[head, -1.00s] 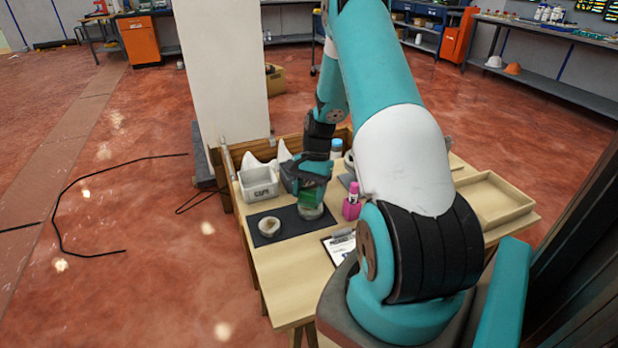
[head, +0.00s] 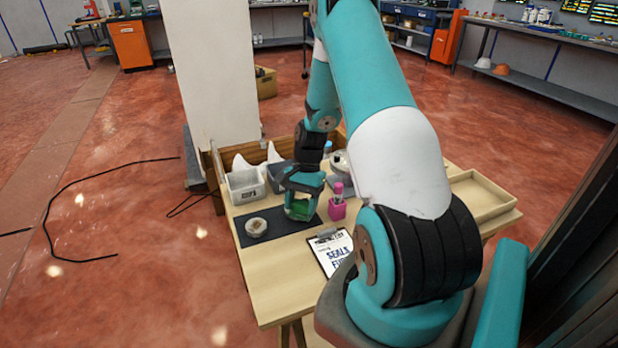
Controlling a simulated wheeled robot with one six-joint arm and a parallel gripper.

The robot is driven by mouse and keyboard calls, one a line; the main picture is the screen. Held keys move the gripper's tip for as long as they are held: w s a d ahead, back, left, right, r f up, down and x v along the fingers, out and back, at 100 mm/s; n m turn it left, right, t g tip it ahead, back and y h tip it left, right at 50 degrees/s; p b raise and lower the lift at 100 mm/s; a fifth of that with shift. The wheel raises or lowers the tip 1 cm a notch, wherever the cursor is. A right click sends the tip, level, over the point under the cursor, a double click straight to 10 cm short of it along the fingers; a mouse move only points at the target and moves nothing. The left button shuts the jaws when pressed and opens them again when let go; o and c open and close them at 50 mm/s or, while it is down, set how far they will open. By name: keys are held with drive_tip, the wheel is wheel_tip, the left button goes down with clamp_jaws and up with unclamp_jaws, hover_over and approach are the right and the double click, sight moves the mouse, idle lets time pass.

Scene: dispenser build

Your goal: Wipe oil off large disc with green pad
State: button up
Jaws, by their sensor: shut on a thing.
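My gripper (head: 301,196) is shut on the green pad (head: 299,208), above the right part of a dark mat (head: 286,221) on the table. Directly under the pad is a pale, rounded, glassy-looking thing, mostly hidden by the pad and gripper; it may be the large disc, but I cannot tell. The pad appears to be at or against it. A smaller round pale piece with a tan centre (head: 257,227) lies on the left part of the mat. No oil can be made out at this size.
A pale labelled bin (head: 245,186) stands behind the mat. A shallow wooden tray (head: 480,195) is at the table's right. The table's front left is bare.

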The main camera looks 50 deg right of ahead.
wheel_tip(320, 180, up, 4)
drive_tip(key=shift+a+f+p, duration=0.15)
drive_tip(key=shift+f+p, duration=0.1)
drive_tip(key=shift+p, duration=1)
drive_tip(key=shift+r+p, duration=0.3)
drive_tip(key=shift+r, duration=0.05)
wheel_tip(320, 180, up, 4)
drive_tip(key=p, duration=0.3)
drive_tip(key=shift+p, duration=0.3)
